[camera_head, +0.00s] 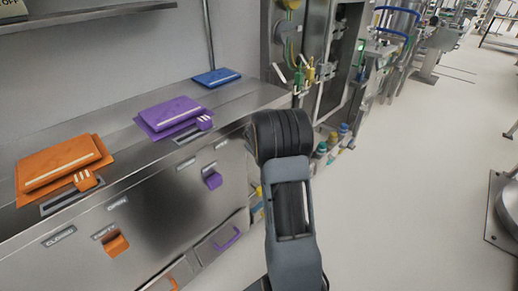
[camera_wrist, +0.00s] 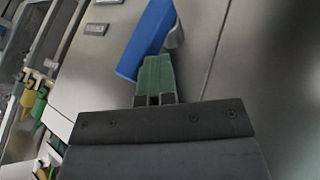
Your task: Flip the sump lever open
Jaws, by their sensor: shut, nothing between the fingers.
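A blue lever (camera_wrist: 147,38) shows at the top centre of the wrist view, slanted, on the grey metal cabinet front. A curved grey metal piece shows by its right side. My gripper (camera_wrist: 156,78) has green fingers, closed together and empty. Their tips overlap the lower end of the blue lever in the picture; I cannot tell whether they touch it. In the head view, an orange lever (camera_head: 115,243) and a purple lever (camera_head: 213,180) stick out of the cabinet front (camera_head: 160,215). The blue lever and my gripper are hidden there behind my arm.
Orange (camera_head: 62,162), purple (camera_head: 172,115) and blue (camera_head: 216,77) lids lie on the cabinet top. Below are drawers with a purple handle (camera_head: 228,238). Pipes and valves (camera_head: 310,72) stand beyond the cabinet.

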